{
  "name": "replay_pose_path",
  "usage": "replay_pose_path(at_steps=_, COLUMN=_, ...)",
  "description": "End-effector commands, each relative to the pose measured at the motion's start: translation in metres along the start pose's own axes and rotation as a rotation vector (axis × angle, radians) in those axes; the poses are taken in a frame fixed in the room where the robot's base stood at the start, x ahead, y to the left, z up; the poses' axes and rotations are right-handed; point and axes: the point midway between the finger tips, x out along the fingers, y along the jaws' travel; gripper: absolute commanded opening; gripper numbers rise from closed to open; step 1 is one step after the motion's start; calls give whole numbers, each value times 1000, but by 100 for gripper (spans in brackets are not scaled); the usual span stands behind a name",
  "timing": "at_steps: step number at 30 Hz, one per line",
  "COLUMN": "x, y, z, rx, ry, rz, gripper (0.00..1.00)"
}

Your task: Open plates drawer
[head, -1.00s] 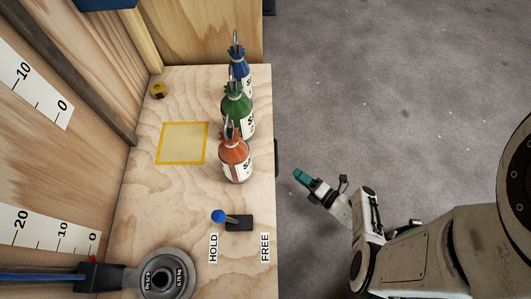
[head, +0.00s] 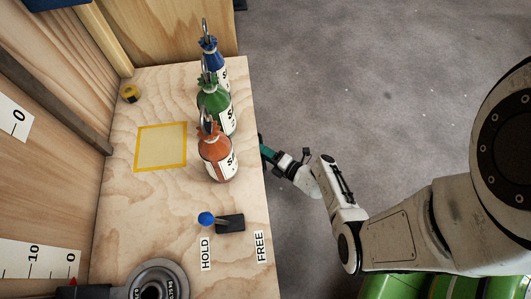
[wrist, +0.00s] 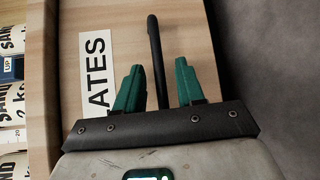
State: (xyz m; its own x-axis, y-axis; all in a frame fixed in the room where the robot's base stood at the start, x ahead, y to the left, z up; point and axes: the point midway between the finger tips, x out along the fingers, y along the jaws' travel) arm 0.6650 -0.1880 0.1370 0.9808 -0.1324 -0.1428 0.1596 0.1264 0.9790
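In the wrist view a wooden drawer front (wrist: 200,28) carries a white label (wrist: 96,72), of which "ATES" is readable. A black bar handle (wrist: 155,55) stands on this front. My gripper (wrist: 158,80) is open, with one green finger on each side of the handle. In the head view my gripper (head: 266,151) is at the right edge of the wooden bench (head: 150,215). The drawer front is hidden there.
Orange (head: 217,160), green (head: 213,98) and blue (head: 207,52) bottles stand near the bench's right edge. A blue-knobbed lever (head: 228,223) sits between HOLD and FREE labels. A grey weight plate (head: 157,283) lies at the front.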

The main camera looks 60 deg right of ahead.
Motion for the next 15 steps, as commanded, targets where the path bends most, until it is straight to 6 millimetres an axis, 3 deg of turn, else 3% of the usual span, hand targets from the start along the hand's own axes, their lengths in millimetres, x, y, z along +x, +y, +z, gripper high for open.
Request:
replay_pose_path(at_steps=6, x=0, y=0, z=0, rx=0, ry=1, rz=0, gripper=37)
replay_pose_path(at_steps=15, x=0, y=0, z=0, rx=0, ry=1, rz=0, gripper=8)
